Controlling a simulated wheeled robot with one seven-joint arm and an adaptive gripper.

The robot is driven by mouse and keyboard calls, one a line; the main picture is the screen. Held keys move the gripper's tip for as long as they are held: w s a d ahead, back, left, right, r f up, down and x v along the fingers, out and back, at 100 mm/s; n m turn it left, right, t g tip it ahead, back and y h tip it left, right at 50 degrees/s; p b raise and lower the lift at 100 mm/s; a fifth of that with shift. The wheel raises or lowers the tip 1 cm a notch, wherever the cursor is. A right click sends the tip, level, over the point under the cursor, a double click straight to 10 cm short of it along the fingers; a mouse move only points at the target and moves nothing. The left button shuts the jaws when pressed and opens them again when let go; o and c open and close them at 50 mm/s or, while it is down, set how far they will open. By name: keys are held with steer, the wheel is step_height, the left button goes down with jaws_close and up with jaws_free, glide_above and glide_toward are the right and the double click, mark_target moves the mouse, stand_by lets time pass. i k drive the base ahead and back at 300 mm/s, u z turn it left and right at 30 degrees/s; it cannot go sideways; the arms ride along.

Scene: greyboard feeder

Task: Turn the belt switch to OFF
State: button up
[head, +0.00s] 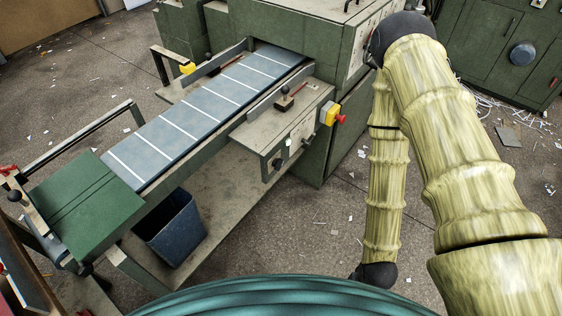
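The belt (205,105) is blue-grey with white cross lines and runs from the lower left up into a green machine. A grey-green control box (255,140) is fixed to its near side. A small black knob (277,163) sits on the box's front face, with small pale fittings to its right. This knob may be the belt switch, but its labels and setting are too small to read. My arm (388,190) folds down at the right of the box, apart from it. My gripper is not in view; the arm's lower end drops behind my teal body.
A yellow box with a red button (340,118) sticks out at the control box's right end. A dark lever (284,102) stands on top. A blue bin (172,232) sits under the belt. Scrap-strewn floor (320,215) is open between the machine and my arm.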

mark_target(276, 163)
steer(key=u, duration=2.3)
steer(key=k, duration=0.9)
steer(key=z, duration=1.8)
